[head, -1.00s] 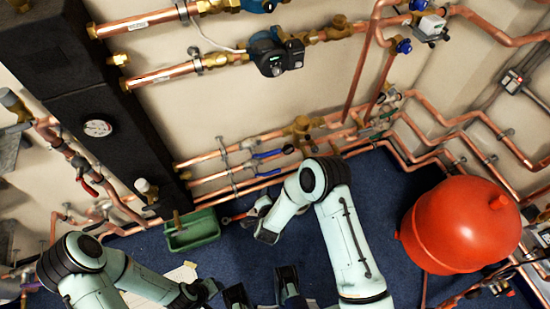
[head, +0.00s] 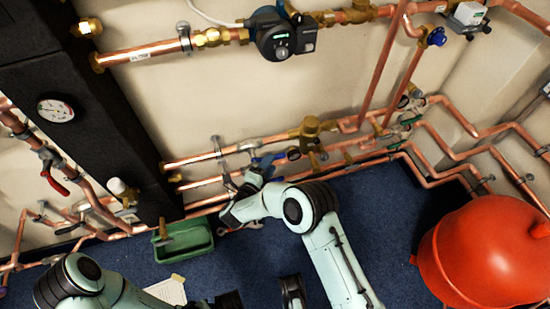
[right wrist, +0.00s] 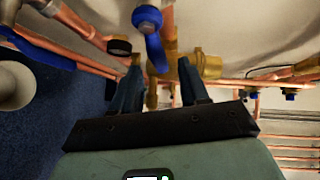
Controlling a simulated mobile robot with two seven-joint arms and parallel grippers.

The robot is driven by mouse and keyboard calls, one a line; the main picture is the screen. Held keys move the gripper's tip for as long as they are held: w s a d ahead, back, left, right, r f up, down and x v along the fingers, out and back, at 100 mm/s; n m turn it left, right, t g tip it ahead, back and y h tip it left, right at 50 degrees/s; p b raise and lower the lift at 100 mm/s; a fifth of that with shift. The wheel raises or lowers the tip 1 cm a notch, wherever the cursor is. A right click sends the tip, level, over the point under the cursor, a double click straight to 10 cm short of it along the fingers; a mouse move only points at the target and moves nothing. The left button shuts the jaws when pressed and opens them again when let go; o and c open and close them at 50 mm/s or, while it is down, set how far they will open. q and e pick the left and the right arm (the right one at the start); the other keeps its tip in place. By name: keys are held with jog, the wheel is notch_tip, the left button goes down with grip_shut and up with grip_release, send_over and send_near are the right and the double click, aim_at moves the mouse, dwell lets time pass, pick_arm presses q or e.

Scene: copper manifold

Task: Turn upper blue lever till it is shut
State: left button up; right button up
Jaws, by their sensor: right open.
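The upper blue lever (head: 267,158) is on the upper of the low copper pipes, beside a dark gauge, partly hidden by my right gripper. In the right wrist view a blue lever (right wrist: 154,48) with a rounded end lies between the fingers, apart from them as far as I can tell. My right gripper (head: 258,170) is open at the lever; its fingers (right wrist: 160,82) also show in the right wrist view. A second blue lever (right wrist: 40,48) lies to the left there. My left gripper (head: 260,294) shows only as two dark, separated fingertips at the bottom edge.
A green tray (head: 187,251) stands on the blue carpet left of my right arm. A red tank (head: 485,255) stands at the right. Copper pipes (head: 200,184) run along the wall close to my right gripper. A black column (head: 100,130) rises at the left.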

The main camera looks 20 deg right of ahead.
jog(key=b+x, duration=0.1)
jog(key=x, duration=0.4)
pick_arm(q)
jog(key=s+f, duration=0.1)
jog(key=s+f+g, duration=0.1)
jog(key=shift+s+a, duration=0.15)
jog(key=shift+s, duration=0.15)
